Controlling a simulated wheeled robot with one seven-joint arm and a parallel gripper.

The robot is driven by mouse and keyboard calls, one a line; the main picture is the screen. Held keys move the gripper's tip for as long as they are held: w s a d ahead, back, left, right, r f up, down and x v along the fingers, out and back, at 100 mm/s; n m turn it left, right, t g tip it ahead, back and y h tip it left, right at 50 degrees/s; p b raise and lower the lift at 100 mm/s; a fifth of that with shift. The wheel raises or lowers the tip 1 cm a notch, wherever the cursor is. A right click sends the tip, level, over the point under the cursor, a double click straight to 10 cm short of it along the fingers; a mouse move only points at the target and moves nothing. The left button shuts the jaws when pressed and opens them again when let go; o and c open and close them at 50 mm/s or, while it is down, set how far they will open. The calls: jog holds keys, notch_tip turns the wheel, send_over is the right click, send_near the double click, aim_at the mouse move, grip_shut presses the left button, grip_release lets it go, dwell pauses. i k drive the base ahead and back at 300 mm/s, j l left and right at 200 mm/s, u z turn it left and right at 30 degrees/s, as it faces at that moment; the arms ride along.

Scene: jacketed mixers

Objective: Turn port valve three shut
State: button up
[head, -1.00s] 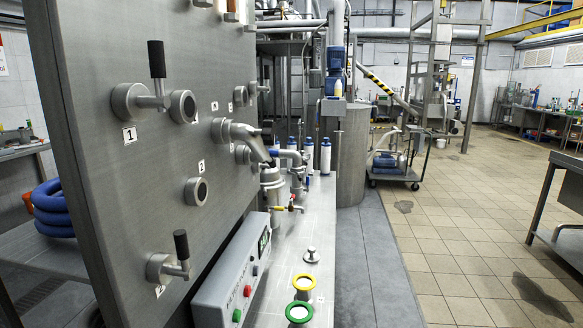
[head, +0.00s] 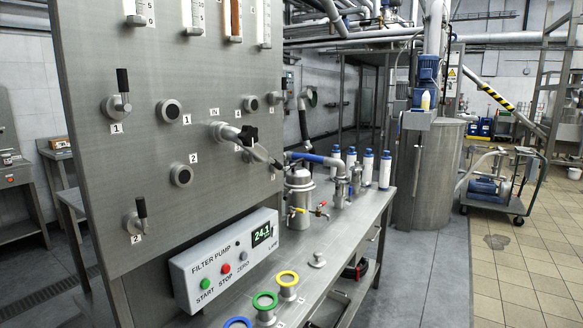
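An upright steel panel (head: 90,60) carries the valves and ports. The valve labelled 1 (head: 118,106) has its black lever pointing up. The valve labelled 2 (head: 135,222) at the lower left also has its black lever pointing up. Two small round fittings (head: 250,103) (head: 275,98) are at the panel's far right. Their labels are too small to read surely, so I cannot tell which fitting is port valve three. My gripper is not in view.
A filter pump box (head: 225,258) reading about 24.1 sits on the steel bench (head: 345,260) before the panel. Coloured rings (head: 265,301), a steel canister (head: 299,200) and blue-topped cartridges (head: 367,168) stand on it. A pump cart (head: 490,190) is at right. Tiled floor (head: 520,265) is open.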

aim_at(293, 165)
jog(key=i+l+u, duration=0.1)
jog(key=l, duration=0.25)
jog(key=i+l+u, duration=0.1)
jog(key=i+l, duration=0.2)
jog(key=i+l+u, duration=0.15)
jog(key=l, duration=0.3)
jog(key=i+l+u, duration=0.1)
jog(key=l, duration=0.3)
jog(key=i+l+u, duration=0.1)
jog(key=i+l, duration=0.15)
jog(key=l, duration=0.15)
